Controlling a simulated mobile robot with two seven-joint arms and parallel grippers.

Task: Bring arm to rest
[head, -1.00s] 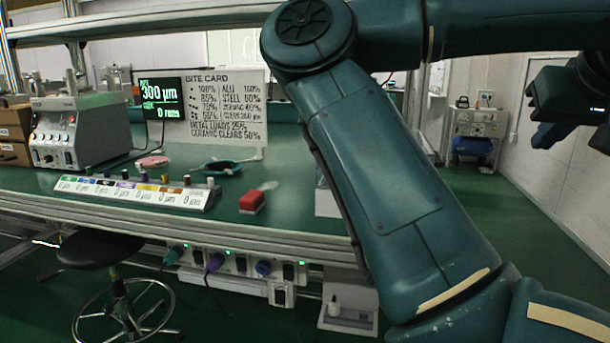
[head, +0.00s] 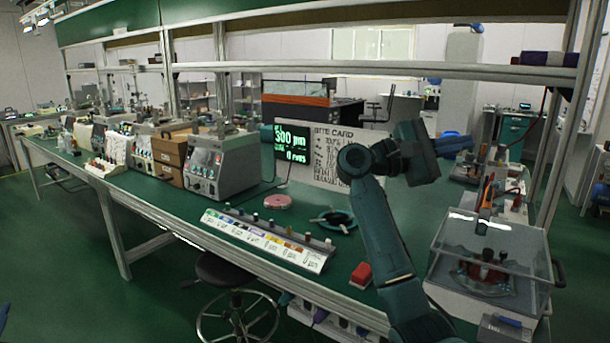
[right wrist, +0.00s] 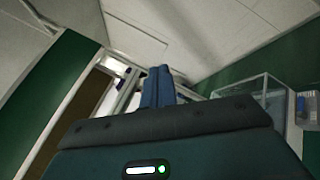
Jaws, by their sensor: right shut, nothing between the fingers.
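My right arm (head: 385,240) rises from the lower right of the head view, bent at the elbow above the bench. My right gripper (head: 458,146) points to the right in the air, over the back of the bench and left of a clear-covered machine. Its blue fingers are together and hold nothing. In the right wrist view the closed fingers (right wrist: 158,86) point up the picture, away from the dark gripper body. A small blue sliver (head: 3,318) at the left edge of the head view may be my left gripper; its fingers cannot be made out.
The green bench (head: 165,195) carries a row of coloured labels (head: 268,240), a pink disc (head: 278,202), a dark ring (head: 335,221) and a red block (head: 361,275). The clear-covered machine (head: 490,262) stands right of my arm. A stool (head: 225,270) is in front. Shelf rails run above.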

